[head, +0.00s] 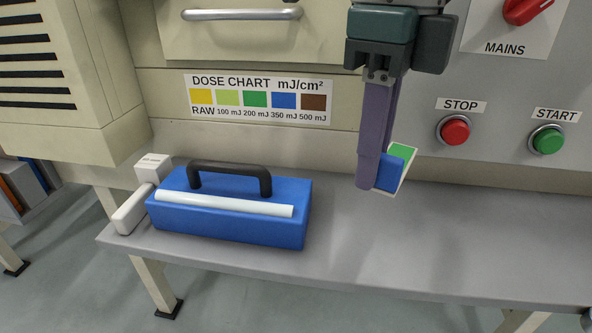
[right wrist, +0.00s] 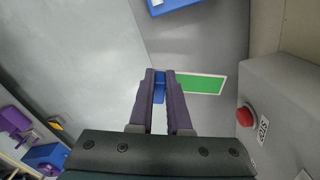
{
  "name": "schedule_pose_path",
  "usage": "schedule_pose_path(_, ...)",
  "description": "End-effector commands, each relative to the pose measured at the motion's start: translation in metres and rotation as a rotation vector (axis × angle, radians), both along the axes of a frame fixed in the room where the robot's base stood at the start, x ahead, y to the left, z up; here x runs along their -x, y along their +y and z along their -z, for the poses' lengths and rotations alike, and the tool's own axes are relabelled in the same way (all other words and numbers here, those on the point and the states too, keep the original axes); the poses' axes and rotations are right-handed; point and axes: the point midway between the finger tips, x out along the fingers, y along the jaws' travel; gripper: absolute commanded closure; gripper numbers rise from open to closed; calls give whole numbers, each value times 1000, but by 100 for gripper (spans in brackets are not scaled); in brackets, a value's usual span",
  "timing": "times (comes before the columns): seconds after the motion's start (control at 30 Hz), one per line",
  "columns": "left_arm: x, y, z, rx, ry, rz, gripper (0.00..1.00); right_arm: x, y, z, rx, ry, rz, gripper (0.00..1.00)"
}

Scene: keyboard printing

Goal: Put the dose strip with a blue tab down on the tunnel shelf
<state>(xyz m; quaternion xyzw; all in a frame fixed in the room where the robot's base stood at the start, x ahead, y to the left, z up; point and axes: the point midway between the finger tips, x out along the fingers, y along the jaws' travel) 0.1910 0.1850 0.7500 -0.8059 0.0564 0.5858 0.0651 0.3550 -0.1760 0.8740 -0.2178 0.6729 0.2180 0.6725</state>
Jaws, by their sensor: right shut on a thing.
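The dose strip has a green patch with a white edge and a blue tab (head: 389,174). My right gripper (head: 371,184) comes down from the top in the head view and is shut on the blue tab. The strip is tilted in the head view. In the right wrist view its green part (right wrist: 202,83) sticks out to the right of my fingertips (right wrist: 160,75). The tunnel shelf (head: 400,250) is the grey surface below the strip. I cannot tell whether the strip touches it. My left gripper is not in view.
A blue case (head: 230,225) with a black handle and a white tube stands on the left of the shelf, by small white blocks (head: 133,208). The red STOP button (head: 455,131) and green START button (head: 548,140) are on the wall behind. The middle and right of the shelf are clear.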

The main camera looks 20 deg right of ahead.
Motion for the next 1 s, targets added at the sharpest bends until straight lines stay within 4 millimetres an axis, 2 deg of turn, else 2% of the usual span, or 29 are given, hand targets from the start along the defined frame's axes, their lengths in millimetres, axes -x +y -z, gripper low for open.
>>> schedule_pose_path(0.03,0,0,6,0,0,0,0,1,0,19,1,5,1,100)
schedule_pose_path(0.1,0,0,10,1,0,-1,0,1,0,38,1,4,0,100)
schedule_pose_path(0.23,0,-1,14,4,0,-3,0,1,0,63,0,2,0,100)
schedule_pose_path(0.47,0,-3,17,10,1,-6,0,0,0,80,1,1,-1,100)
schedule_pose_path(0.7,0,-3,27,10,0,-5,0,0,0,116,0,2,-1,100)
schedule_pose_path(1.0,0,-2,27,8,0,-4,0,0,0,118,0,0,-2,100)
